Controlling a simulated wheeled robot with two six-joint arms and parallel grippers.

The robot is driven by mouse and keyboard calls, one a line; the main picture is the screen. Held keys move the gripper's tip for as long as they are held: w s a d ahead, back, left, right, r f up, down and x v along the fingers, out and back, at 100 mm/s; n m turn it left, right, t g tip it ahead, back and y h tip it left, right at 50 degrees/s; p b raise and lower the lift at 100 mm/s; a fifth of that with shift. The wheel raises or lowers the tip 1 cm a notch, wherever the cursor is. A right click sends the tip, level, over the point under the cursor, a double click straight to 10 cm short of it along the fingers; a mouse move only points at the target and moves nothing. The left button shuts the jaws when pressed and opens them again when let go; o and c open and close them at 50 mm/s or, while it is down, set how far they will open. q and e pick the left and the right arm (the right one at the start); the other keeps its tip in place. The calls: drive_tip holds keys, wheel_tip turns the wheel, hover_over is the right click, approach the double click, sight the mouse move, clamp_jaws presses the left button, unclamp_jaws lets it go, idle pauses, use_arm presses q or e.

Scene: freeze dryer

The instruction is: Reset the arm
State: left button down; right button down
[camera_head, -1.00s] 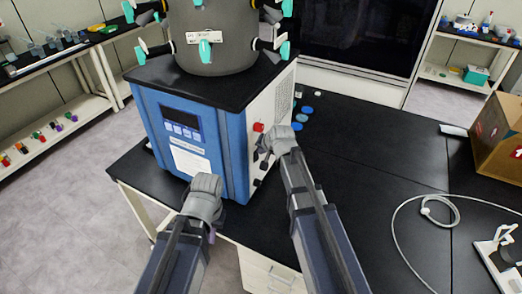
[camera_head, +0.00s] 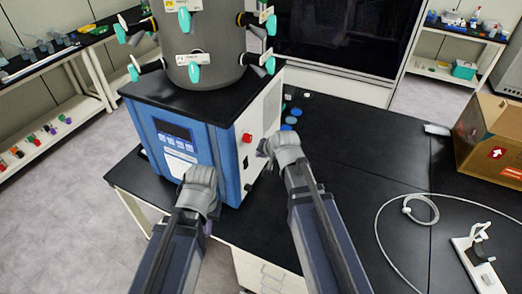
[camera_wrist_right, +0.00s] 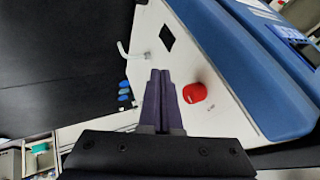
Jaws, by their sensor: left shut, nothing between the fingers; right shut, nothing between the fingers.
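The blue and white freeze dryer (camera_head: 200,137) stands on the black bench, with a grey chamber and teal-handled valves on top. A red knob (camera_head: 247,137) is on its white side panel; it also shows in the right wrist view (camera_wrist_right: 194,92). My right gripper (camera_head: 264,149) is beside that side panel. In the right wrist view its purple fingers (camera_wrist_right: 159,75) are together and empty, appearing just left of the knob; contact cannot be told. My left gripper (camera_head: 208,226) is in front of the dryer's front lower edge, shut and mostly hidden behind its wrist.
The black bench (camera_head: 355,165) is clear in the middle. Blue caps (camera_head: 292,120) lie behind my right gripper. A cardboard box (camera_head: 490,140), a white hose (camera_head: 380,215) and a small white stand (camera_head: 478,265) are at the right. Shelves (camera_head: 60,130) stand at the left.

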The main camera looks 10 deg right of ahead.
drive_tip(key=shift+s+a+r, duration=0.1)
drive_tip(key=shift+r, duration=0.05)
idle(0.3)
drive_tip(key=s+a+f+n+g+h+b, duration=0.1)
drive_tip(key=s+a+f+n+g+b, duration=0.3)
drive_tip(key=s+f, duration=0.5)
drive_tip(key=s+a+f+n+g+h+b, duration=0.2)
drive_tip(key=s+a+f+n+g+b, duration=0.2)
drive_tip(key=s+f+b, duration=0.5)
drive_tip(key=s+a+n, duration=0.1)
drive_tip(key=s+n, duration=0.1)
drive_tip(key=s, duration=0.1)
drive_tip(key=shift+s+f+b, duration=0.2)
drive_tip(key=shift+s+b, duration=0.1)
drive_tip(key=shift+a, duration=0.1)
